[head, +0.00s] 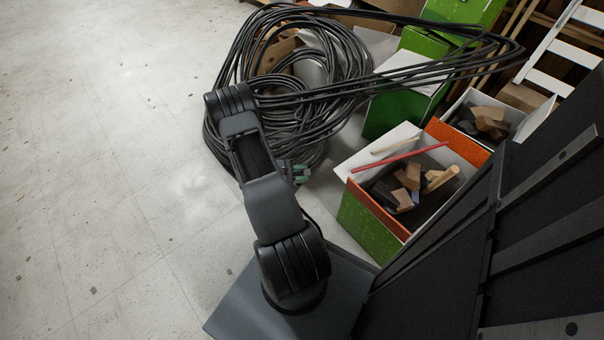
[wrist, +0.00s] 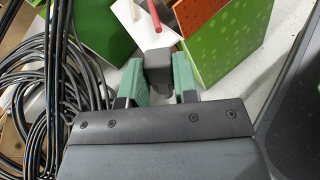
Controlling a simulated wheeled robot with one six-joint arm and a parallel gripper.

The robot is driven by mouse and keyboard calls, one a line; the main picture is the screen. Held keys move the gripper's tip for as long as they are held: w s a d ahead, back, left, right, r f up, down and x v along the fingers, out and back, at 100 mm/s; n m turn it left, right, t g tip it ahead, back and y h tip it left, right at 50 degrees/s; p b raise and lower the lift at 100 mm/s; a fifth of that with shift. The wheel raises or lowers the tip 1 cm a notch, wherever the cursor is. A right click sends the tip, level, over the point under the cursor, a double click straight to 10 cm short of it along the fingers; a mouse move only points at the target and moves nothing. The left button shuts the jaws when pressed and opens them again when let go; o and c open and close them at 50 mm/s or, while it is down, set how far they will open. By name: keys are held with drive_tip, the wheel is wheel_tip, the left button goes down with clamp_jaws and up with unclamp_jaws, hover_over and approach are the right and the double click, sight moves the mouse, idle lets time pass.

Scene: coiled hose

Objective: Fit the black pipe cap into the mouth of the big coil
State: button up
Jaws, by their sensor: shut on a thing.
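The big coil (head: 352,72) is a tangle of black hose loops on the floor at the upper middle of the head view. Its strands (wrist: 82,92) run down the left side of the wrist view. My gripper (wrist: 157,78) has green fingers closed on a small dark block, the black pipe cap (wrist: 158,62), which sits between the fingertips. In the head view my gripper (head: 294,172) shows small at the coil's lower right edge, beside the loops. The cap is too small to make out there. Which opening is the coil's mouth cannot be told.
An open green and orange box (head: 358,215) with wood pieces stands right of my gripper, a red stick (head: 400,157) across its top. More green boxes (head: 395,110) and a white ladder-like frame (head: 560,45) stand behind. The floor at left is clear.

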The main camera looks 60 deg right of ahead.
drive_tip(key=f+b, duration=0.1)
drive_tip(key=w+f+b, duration=0.1)
drive_tip(key=f+b, duration=0.1)
drive_tip(key=w+f+b, duration=0.1)
drive_tip(key=f, duration=0.1)
drive_tip(key=shift+d+f+b, duration=0.2)
drive_tip(key=shift+d+b, duration=0.1)
drive_tip(key=shift+b, duration=0.1)
drive_tip(key=shift+w+d+f, duration=0.1)
drive_tip(key=shift+w+f, duration=0.1)
drive_tip(key=shift+f, duration=0.55)
idle(1.0)
drive_tip(key=shift+w+f, duration=0.15)
drive_tip(key=shift+f, duration=0.15)
drive_tip(key=shift+w+d+f, duration=0.1)
drive_tip(key=shift+w+f, duration=0.1)
drive_tip(key=shift+f, duration=0.35)
idle(1.9)
drive_tip(key=o, duration=1)
drive_tip(key=shift+o, duration=0.2)
drive_tip(key=shift+r, duration=0.1)
drive_tip(key=p+v, duration=0.2)
drive_tip(key=v, duration=1.1)
drive_tip(key=shift+w+a+p, duration=0.25)
drive_tip(key=shift+a+p, duration=0.05)
drive_tip(key=shift+p, duration=0.1)
